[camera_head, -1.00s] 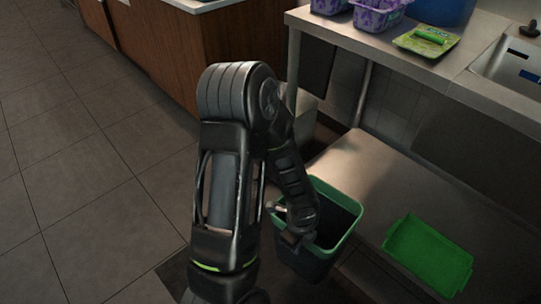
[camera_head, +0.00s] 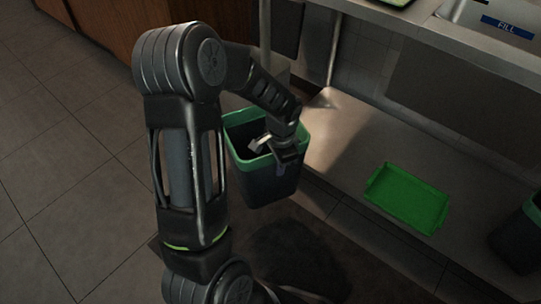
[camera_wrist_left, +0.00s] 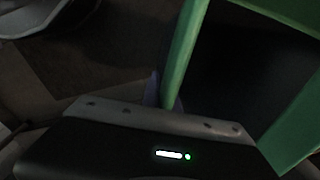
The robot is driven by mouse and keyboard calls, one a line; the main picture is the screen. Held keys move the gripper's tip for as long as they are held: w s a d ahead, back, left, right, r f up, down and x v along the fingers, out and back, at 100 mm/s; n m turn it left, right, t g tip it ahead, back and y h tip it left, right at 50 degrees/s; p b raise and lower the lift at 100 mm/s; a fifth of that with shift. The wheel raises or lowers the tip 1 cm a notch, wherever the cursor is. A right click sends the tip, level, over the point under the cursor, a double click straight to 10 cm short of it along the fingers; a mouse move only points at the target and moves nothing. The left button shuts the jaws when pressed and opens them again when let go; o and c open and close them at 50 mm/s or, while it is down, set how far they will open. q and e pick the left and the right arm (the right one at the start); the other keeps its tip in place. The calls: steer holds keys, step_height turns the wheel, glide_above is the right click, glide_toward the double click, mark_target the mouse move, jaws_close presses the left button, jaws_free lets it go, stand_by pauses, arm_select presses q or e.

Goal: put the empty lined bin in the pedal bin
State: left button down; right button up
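A dark bin with a green rim (camera_head: 256,186) hangs upright from my left gripper (camera_head: 277,153) in the head view. The gripper is shut on its near rim, and the bin appears clear of the floor. Its dark inside shows nothing in it. In the left wrist view the green rim (camera_wrist_left: 183,58) runs in between the fingers, which are mostly hidden. I cannot make out the pedal bin with certainty; a pale grey box (camera_head: 276,68) stands partly hidden behind my arm. My right gripper is out of view.
A steel lower shelf (camera_head: 345,125) holds a green tray (camera_head: 407,198). Another dark bin with a green rim (camera_head: 520,243) is cut off at the right edge. The counter (camera_head: 470,50) overhangs the shelf. Tiled floor (camera_head: 60,190) at the left is clear.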

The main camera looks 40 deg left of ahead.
arm_select(q)
steer(key=w+d+r+n, duration=0.2)
steer(key=w+d+r, duration=0.4)
steer(key=d+r, duration=0.2)
steer(key=w+d+r+n, duration=0.3)
steer(key=w+d+r, duration=0.2)
steer(key=d+r, duration=0.3)
step_height(320, 180, up, 4)
steer(key=shift+w+d, duration=0.15)
steer(key=shift+w, duration=0.2)
